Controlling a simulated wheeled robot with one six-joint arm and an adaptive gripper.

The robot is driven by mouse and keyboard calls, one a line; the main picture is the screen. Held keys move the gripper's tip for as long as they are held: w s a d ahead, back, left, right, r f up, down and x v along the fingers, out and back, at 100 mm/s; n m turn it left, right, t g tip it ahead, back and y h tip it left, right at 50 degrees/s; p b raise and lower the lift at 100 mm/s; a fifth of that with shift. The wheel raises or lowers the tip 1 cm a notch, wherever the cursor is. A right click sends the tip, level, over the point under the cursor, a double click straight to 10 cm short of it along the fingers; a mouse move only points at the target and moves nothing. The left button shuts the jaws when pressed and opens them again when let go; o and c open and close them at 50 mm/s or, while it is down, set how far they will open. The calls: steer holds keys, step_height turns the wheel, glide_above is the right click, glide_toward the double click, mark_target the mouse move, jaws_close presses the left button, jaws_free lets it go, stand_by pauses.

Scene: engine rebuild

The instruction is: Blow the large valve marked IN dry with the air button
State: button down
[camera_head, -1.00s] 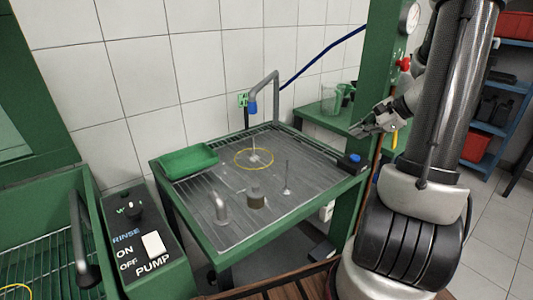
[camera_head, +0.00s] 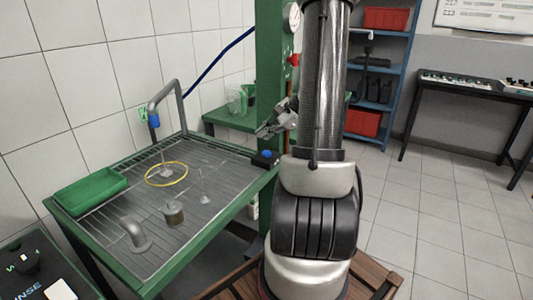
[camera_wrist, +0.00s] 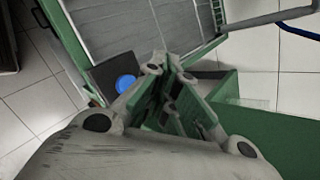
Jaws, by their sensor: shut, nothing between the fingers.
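I cannot read an IN mark on either. The blue air button (camera_head: 266,155) sits on a black box at the table's right corner; it also shows in the wrist view (camera_wrist: 126,84). My gripper (camera_head: 266,131) is shut and empty, above the button and apart from it. In the wrist view, its fingers (camera_wrist: 172,82) are right of the button.
A green post (camera_head: 269,80) with a gauge rises behind my gripper. A green side shelf (camera_head: 228,121) holds glassware. Open tiled floor lies at right.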

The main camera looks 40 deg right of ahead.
mark_target(266, 153)
steer(key=shift+f, duration=1.8)
steer(key=shift+f, duration=0.15)
steer(key=shift+f, duration=0.25)
steer(key=shift+f, duration=0.55)
stand_by(0.7)
steer(key=shift+r, duration=1)
steer(key=shift+r, duration=2.5)
stand_by(0.5)
